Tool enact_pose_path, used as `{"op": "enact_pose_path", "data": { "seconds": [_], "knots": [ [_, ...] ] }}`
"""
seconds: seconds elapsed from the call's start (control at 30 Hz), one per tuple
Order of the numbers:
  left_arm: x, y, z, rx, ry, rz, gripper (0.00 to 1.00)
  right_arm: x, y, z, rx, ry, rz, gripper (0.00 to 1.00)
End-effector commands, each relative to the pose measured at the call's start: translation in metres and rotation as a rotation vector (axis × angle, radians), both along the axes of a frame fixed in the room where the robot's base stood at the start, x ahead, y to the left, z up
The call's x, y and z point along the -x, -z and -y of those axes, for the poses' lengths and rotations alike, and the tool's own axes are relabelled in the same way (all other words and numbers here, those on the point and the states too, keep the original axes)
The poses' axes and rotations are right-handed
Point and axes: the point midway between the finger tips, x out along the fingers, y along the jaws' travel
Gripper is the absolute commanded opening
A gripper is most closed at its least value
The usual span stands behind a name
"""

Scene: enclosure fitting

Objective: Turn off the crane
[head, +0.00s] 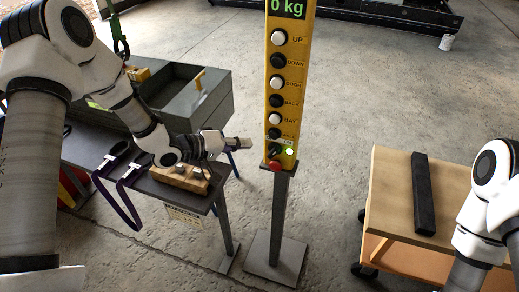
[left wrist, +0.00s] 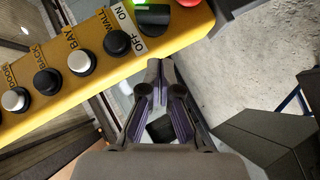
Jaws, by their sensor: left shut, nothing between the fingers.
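The yellow crane control panel (head: 291,90) stands upright on a grey post, with a column of black and white buttons and a screen reading 0 kg. Near its bottom are a black ON/OFF switch (head: 274,149), a lit green lamp (head: 289,152) and a red button (head: 274,166). The left wrist view shows the switch (left wrist: 153,17) beside its ON and OFF labels; I cannot tell its setting for sure. My left gripper (head: 248,143) is shut and empty, left of the panel's lower end. Its fingertips (left wrist: 160,70) are close to the panel edge near the switch, apparently apart from it.
A dark table (head: 85,150) at left holds a grey open box (head: 190,95), a wooden block (head: 180,180) and a purple strap (head: 125,200). A wooden cart (head: 390,190) with a black bar (head: 424,190) stands at right, near my right arm.

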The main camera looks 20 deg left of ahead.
Motion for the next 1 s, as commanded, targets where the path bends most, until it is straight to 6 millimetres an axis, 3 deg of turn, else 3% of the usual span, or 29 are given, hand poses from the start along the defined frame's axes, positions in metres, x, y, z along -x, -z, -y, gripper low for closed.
{"op": "enact_pose_path", "data": {
  "seconds": [0.07,0.33,1.0],
  "knots": [
    [-0.011,0.005,0.012,-0.004,0.006,0.000,0.00,0.000,-0.007,0.000,0.000,0.000,0.000,0.42],
    [-0.009,0.023,0.043,0.000,0.002,-0.001,0.00,0.000,-0.019,0.000,0.000,0.000,0.000,0.42],
    [-0.010,0.029,0.044,0.044,-0.001,-0.001,0.00,0.000,-0.012,0.000,0.000,0.000,0.000,0.42]
  ]
}}
